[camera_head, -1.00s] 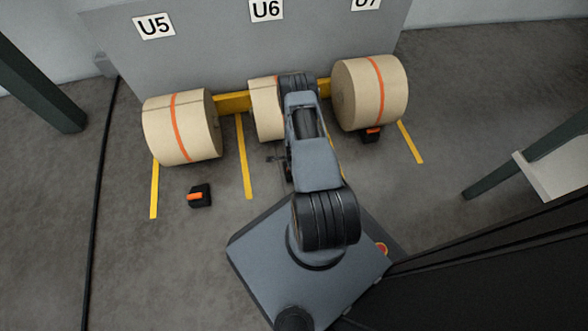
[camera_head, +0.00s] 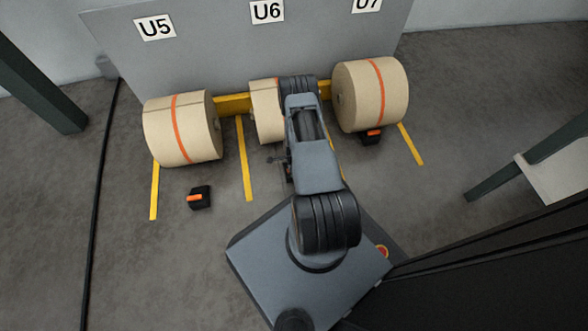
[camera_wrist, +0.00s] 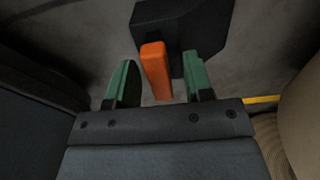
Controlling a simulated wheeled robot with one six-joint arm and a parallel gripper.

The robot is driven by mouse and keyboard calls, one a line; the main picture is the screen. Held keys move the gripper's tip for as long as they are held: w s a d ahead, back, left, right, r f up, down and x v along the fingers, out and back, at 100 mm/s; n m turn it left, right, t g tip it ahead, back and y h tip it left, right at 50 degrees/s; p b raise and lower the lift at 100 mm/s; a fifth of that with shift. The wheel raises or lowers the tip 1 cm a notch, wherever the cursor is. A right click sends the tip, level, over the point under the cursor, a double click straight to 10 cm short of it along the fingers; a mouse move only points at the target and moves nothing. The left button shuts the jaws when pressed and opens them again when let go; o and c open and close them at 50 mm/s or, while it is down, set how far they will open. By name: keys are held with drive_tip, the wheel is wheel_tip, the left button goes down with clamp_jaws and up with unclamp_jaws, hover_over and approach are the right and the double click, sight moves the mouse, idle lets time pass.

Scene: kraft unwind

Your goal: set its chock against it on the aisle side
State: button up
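A black chock (camera_wrist: 185,28) with an orange handle (camera_wrist: 156,68) is in the wrist view. My gripper (camera_wrist: 160,82) is open, with its green fingers on either side of the handle and a gap showing at each side. In the head view my gripper (camera_head: 280,160) is small and mostly hidden by my arm, low beside the middle roll (camera_head: 266,110) under sign U6. This chock is hidden there. The beige middle roll is partly covered by my arm. A beige roll surface (camera_wrist: 300,125) also shows at the right of the wrist view.
The U5 roll (camera_head: 182,130) has a black chock (camera_head: 200,197) on the floor, apart from it. The U7 roll (camera_head: 370,95) has a chock (camera_head: 371,137) close at its front. Yellow floor lines (camera_head: 244,160) divide the bays. A dark post (camera_head: 40,80) stands left.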

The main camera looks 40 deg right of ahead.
drive_tip(key=shift+o, duration=0.2)
drive_tip(key=w+a+r+n+t+p, duration=0.1)
drive_tip(key=w+a+r+n+p, duration=0.2)
drive_tip(key=r+p, duration=1.1)
drive_tip(key=a+r+n+p, duration=0.2)
drive_tip(key=a+r+n, duration=0.15)
drive_tip(key=r, duration=2.15)
drive_tip(key=w+a+r+n+t+p, duration=0.15)
drive_tip(key=r+n+p, duration=0.45)
drive_tip(key=r, duration=1.4)
drive_tip(key=s+a+r+n+p, duration=0.3)
drive_tip(key=r+p, duration=0.3)
drive_tip(key=r, duration=0.5)
drive_tip(key=s+a+r+n+p, duration=0.4)
drive_tip(key=s+r+p, duration=0.2)
drive_tip(key=r, duration=0.6)
drive_tip(key=s+a+r+n+t+p, duration=0.1)
drive_tip(key=s+a+r+n+p, duration=0.2)
drive_tip(key=r+p, duration=0.4)
wheel_tip(320, 180, up, 4)
drive_tip(key=shift+s+a+r+n, duration=0.2)
drive_tip(key=shift+s+a+n, duration=0.15)
drive_tip(key=shift+s+a, duration=0.35)
drive_tip(key=shift+s+d, duration=0.1)
drive_tip(key=shift+d, duration=0.05)
